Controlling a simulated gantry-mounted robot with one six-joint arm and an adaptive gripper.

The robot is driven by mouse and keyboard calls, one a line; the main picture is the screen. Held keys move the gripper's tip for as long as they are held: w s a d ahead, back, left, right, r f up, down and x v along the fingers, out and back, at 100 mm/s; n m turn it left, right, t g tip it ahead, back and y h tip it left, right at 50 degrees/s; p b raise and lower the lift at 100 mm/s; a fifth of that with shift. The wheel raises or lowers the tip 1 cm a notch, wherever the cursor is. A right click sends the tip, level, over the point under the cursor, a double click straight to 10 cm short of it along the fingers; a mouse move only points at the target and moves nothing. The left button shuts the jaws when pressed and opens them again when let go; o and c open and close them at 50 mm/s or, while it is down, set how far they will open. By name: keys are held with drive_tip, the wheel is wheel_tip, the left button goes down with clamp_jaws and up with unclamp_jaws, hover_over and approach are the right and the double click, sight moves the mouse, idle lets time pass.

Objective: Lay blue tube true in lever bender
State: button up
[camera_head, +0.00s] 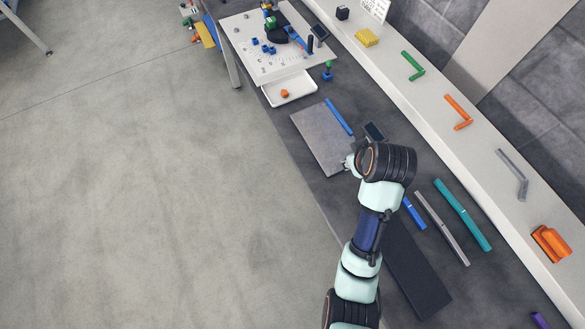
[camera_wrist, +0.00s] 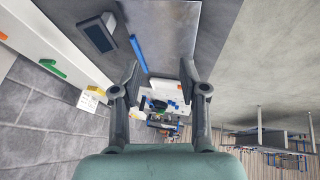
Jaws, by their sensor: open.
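A long blue tube (camera_head: 338,117) lies on the bench along the right edge of a grey plate. It also shows in the wrist view (camera_wrist: 139,53), ahead of my left finger. The lever bender (camera_head: 285,30), with black, blue and green parts, is on a white marked board at the top of the head view. It is small in the wrist view (camera_wrist: 158,103), between my fingers. My gripper (camera_wrist: 159,72) is open and empty. In the head view it is mostly hidden by my wrist, near the plate's lower end. A second blue tube (camera_head: 413,214) is partly hidden by my arm.
The grey plate (camera_head: 318,140) and a small dark device (camera_head: 374,131) are near my wrist. A white tray (camera_head: 291,91) holds an orange piece. Grey (camera_head: 442,228) and teal (camera_head: 462,214) tubes lie right of my arm.

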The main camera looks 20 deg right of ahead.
drive_tip(key=s+a+r+t+y, duration=0.1)
drive_tip(key=a+r+t, duration=0.4)
drive_tip(key=a, duration=0.9)
drive_tip(key=s+a+r+t+y, duration=0.1)
drive_tip(key=a+r+t, duration=0.1)
drive_tip(key=a+r, duration=0.9)
wheel_tip(320, 180, up, 22)
drive_tip(key=a+p, duration=0.2)
drive_tip(key=p, duration=2.3)
wheel_tip(320, 180, down, 42)
drive_tip(key=b, duration=4.2)
drive_tip(key=shift+w+a+m, duration=0.25)
drive_tip(key=shift+m, duration=0.05)
drive_tip(key=shift+o, duration=0.5)
drive_tip(key=shift+f, duration=0.15)
